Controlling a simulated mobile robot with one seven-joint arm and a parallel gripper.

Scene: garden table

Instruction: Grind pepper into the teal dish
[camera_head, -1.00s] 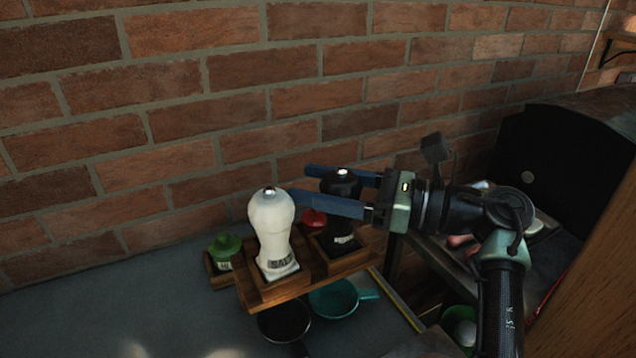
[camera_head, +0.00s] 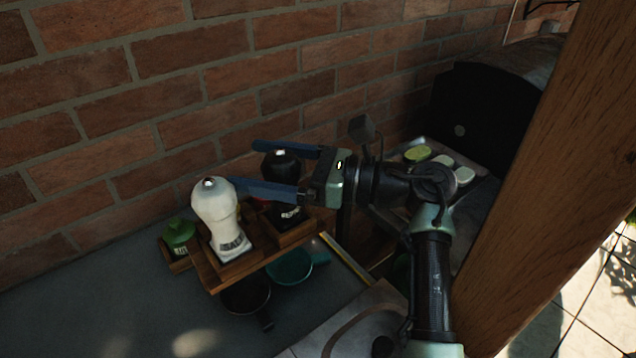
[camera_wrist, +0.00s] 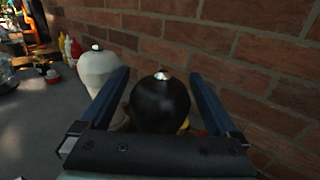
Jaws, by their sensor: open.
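A black mill (camera_head: 285,191) stands upright in the wooden rack (camera_head: 215,284). A white mill (camera_head: 217,215) stands upright in the same rack, to its left and nearer. My gripper (camera_head: 248,168) is open, its two blue fingers on either side of the black mill's upper part. In the wrist view the black mill's head (camera_wrist: 160,102) sits between the fingers, with the white mill (camera_wrist: 97,72) outside the left finger. I cannot tell whether a finger touches either mill. The teal dish (camera_head: 290,265) lies below the rack's front edge, partly hidden by it.
A dark pan (camera_head: 246,297) lies left of the teal dish. A green-lidded container (camera_head: 179,234) stands at the rack's left end. The brick wall (camera_head: 120,110) rises close behind. A wooden post (camera_head: 545,170) stands at the right. The grey counter (camera_head: 90,300) is clear at left.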

